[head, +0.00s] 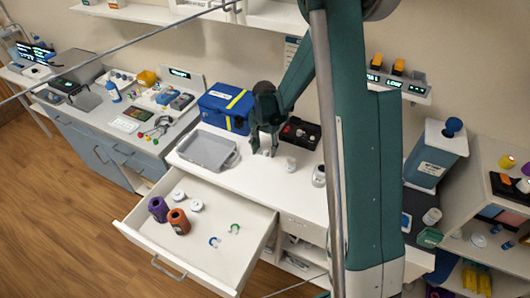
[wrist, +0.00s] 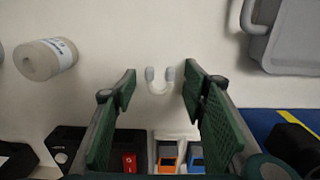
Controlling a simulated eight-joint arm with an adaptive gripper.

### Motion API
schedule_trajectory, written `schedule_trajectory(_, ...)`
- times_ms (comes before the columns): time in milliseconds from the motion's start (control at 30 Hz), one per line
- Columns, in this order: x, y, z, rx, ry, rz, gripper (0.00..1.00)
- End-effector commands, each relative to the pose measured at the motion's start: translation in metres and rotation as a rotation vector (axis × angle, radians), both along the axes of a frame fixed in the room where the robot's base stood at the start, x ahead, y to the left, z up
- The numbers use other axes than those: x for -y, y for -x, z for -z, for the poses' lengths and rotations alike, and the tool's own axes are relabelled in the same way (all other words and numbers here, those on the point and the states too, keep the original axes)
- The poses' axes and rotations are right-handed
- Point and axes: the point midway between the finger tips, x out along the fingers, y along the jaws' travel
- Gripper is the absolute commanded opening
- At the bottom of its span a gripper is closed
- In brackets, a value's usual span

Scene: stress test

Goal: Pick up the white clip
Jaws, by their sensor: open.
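The white clip (wrist: 159,82) is a small U shape with grey ends, lying on the white counter. In the wrist view it sits between my fingers and a little beyond them, its open side toward the top of the picture. My gripper (wrist: 158,85) is open, with green padded fingers to the left and right of the clip and nothing held. In the head view my gripper (head: 264,150) points down over the counter beside the black tray. I cannot make out the clip for certain in the head view.
A white cylinder (wrist: 45,60) stands left of the clip in the wrist view. A grey tray (wrist: 288,58) is at upper right. A black tray (head: 312,132) with small items and a blue case (head: 218,105) stand behind. An open drawer (head: 203,245) juts out in front.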

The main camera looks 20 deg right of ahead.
Motion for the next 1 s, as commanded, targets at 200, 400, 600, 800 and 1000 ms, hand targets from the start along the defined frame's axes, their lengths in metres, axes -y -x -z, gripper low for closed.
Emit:
schedule_trajectory(200,-0.0001,0.0001,-0.0002,0.000,0.000,0.000,0.43)
schedule_trajectory(400,-0.0001,0.0001,-0.0002,0.000,0.000,0.000,0.41)
schedule_trajectory(600,0.0000,0.0001,-0.0002,0.000,0.000,0.000,0.20)
schedule_trajectory(800,0.0000,0.0001,-0.0002,0.000,0.000,0.000,0.20)
schedule_trajectory(1000,0.0000,0.0001,-0.0018,0.000,0.000,0.000,0.20)
